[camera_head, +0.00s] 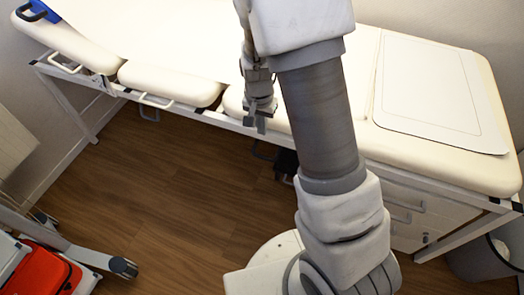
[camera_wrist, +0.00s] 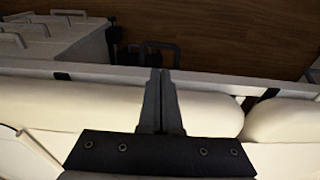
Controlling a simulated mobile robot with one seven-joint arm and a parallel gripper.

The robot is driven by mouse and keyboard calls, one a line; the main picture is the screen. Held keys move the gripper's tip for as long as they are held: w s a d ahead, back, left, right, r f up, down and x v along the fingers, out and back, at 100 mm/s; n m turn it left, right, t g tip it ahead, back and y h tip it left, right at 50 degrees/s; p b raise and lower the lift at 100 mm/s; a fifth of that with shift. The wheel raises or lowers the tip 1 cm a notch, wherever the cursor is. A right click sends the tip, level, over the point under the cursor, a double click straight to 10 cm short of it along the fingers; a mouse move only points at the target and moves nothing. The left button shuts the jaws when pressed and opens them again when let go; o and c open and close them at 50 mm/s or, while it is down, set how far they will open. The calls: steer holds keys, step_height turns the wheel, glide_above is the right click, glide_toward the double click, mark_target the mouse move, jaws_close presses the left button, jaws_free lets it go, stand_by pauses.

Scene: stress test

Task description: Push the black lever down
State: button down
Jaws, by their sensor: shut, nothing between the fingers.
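The black lever (camera_head: 262,153) shows as a thin black loop low under the front edge of the examination couch in the head view, partly hidden by the couch and by my arm. In the wrist view what looks like the same black lever (camera_wrist: 176,47) stands just beyond the fingertips. My gripper (camera_head: 261,127) is shut and empty, pointing down at the couch's front edge, above the lever in the picture. In the wrist view my gripper (camera_wrist: 160,73) has its two dark fingers together, overlapping the couch rail. I cannot tell the distance to the lever; no contact shows.
The cream couch (camera_head: 190,40) with its white frame rail (camera_head: 185,112) spans the back. A black part (camera_head: 286,162) sits right of the lever. White drawers (camera_head: 425,205) are at the right. A trolley with a red case (camera_head: 38,272) stands at lower left. The wooden floor is open.

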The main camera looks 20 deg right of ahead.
mark_target(263, 157)
steer(key=f+b, duration=0.2)
steer(key=f, duration=0.2)
steer(key=w+f+b, duration=0.1)
steer(key=f+b, duration=0.1)
steer(key=f, duration=0.3)
steer(key=d+f+b, duration=0.1)
steer(key=f+b, duration=0.1)
steer(key=f, duration=0.3)
steer(key=shift+w, duration=0.15)
